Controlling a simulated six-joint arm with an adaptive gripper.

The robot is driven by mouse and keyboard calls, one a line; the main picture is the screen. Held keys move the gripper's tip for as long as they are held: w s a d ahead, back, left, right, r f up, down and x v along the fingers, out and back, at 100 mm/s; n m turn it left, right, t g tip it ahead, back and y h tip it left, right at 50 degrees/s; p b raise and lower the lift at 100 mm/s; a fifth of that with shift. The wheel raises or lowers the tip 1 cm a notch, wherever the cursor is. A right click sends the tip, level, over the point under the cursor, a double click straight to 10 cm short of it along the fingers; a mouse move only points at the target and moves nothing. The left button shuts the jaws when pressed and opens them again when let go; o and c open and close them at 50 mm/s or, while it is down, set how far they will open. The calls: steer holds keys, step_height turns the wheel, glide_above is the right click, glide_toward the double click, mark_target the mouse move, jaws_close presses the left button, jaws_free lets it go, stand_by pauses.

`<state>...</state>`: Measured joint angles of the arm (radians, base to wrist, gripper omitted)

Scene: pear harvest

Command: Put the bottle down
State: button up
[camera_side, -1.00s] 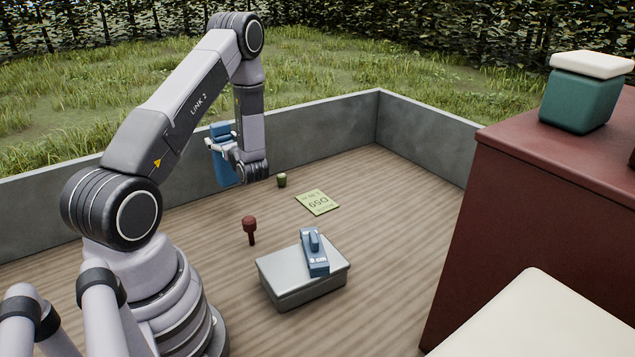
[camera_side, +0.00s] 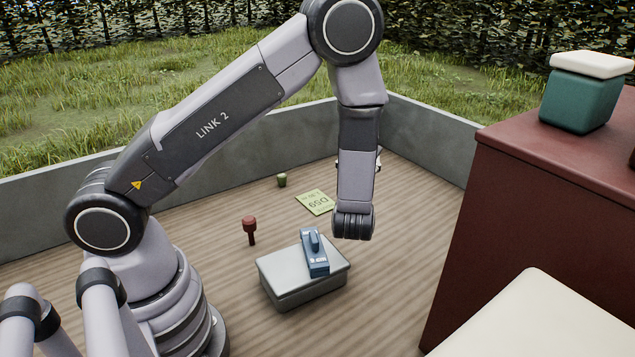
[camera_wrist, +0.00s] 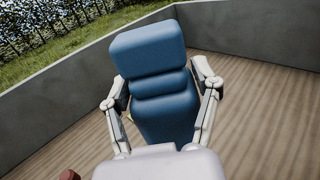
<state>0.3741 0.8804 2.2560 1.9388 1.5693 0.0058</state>
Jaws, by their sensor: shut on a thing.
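My gripper (camera_wrist: 160,103) is shut on the blue bottle (camera_wrist: 150,55), with one finger on each side of it in the wrist view. The bottle's wide blue top and ribbed middle face the camera. Its lower end is partly hidden. In the side view the bottle is hidden behind my arm. Only a small pale part of my gripper (camera_side: 378,160) shows there, beside the arm above the far right of the wooden deck (camera_side: 415,215). I cannot tell whether the bottle touches the deck.
A grey box (camera_side: 290,283) with a blue tool (camera_side: 314,254) on it stands in front. A dark red knobbed object (camera_side: 249,228), a green cup (camera_side: 281,180) and a green note (camera_side: 315,202) are on the deck. A low grey wall (camera_side: 430,140) bounds it; a red cabinet (camera_side: 540,220) stands right.

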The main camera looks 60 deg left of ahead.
steer(key=shift+d+r+t, duration=0.1)
steer(key=shift+d+t, duration=0.2)
steer(key=shift+d, duration=0.55)
steer(key=shift+w+d+h, duration=0.15)
steer(key=shift+d+h, duration=0.1)
steer(key=shift+h, duration=0.05)
steer(key=w+f, duration=1.3)
steer(key=shift+w, duration=0.3)
steer(key=shift+f, duration=0.1)
steer(key=o, duration=1.2)
steer(key=shift+o, duration=0.2)
